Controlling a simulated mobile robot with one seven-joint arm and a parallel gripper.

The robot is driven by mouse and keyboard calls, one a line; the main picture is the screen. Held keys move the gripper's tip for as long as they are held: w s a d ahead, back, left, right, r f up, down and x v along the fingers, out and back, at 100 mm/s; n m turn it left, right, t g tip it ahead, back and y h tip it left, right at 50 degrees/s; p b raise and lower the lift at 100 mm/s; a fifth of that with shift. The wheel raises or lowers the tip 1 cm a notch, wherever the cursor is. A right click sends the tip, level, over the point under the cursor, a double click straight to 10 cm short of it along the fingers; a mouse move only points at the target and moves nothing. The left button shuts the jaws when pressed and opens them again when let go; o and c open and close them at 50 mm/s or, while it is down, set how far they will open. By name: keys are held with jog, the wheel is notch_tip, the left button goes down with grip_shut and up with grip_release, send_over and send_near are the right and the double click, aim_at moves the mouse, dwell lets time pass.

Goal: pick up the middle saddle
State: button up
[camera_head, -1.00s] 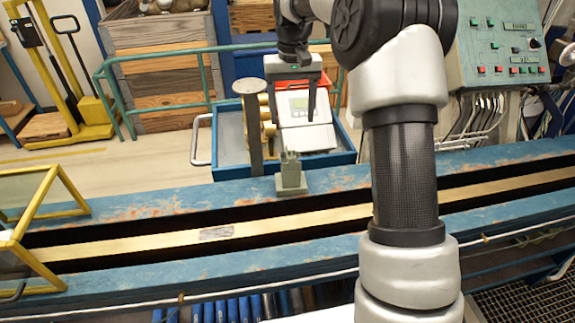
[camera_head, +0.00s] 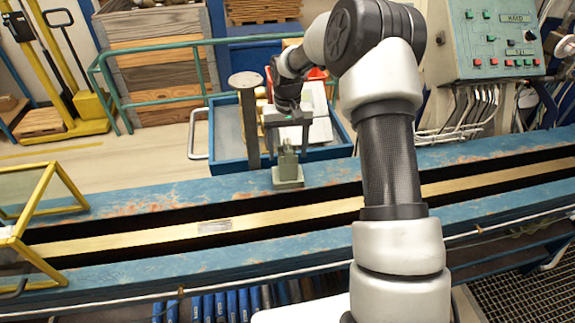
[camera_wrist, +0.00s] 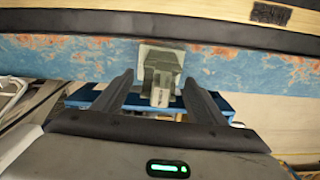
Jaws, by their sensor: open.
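The saddle (camera_head: 288,170) is a grey-green block with a wider base and a narrower upright top, standing on the blue beam's far rail. It also shows in the wrist view (camera_wrist: 161,72), between and beyond my fingertips. My gripper (camera_head: 288,146) is open, just above and behind the saddle's top in the head view. In the wrist view my gripper (camera_wrist: 160,84) has one finger on each side of the saddle's narrow part, with gaps showing. I cannot tell whether the fingers reach down around it. No other saddle is clearly seen.
The blue beam (camera_head: 130,221) has a dark channel with a brass strip (camera_head: 120,242). A blue tray (camera_head: 228,182) with a round-topped post (camera_head: 248,120) stands behind it. A yellow-framed glass guard (camera_head: 60,188) is at left, a control panel (camera_head: 497,42) at right.

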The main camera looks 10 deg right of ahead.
jog(key=shift+f, duration=1.35)
jog(key=c, duration=1.6)
jog(key=shift+w, duration=0.1)
grip_shut()
jog(key=shift+r, duration=0.1)
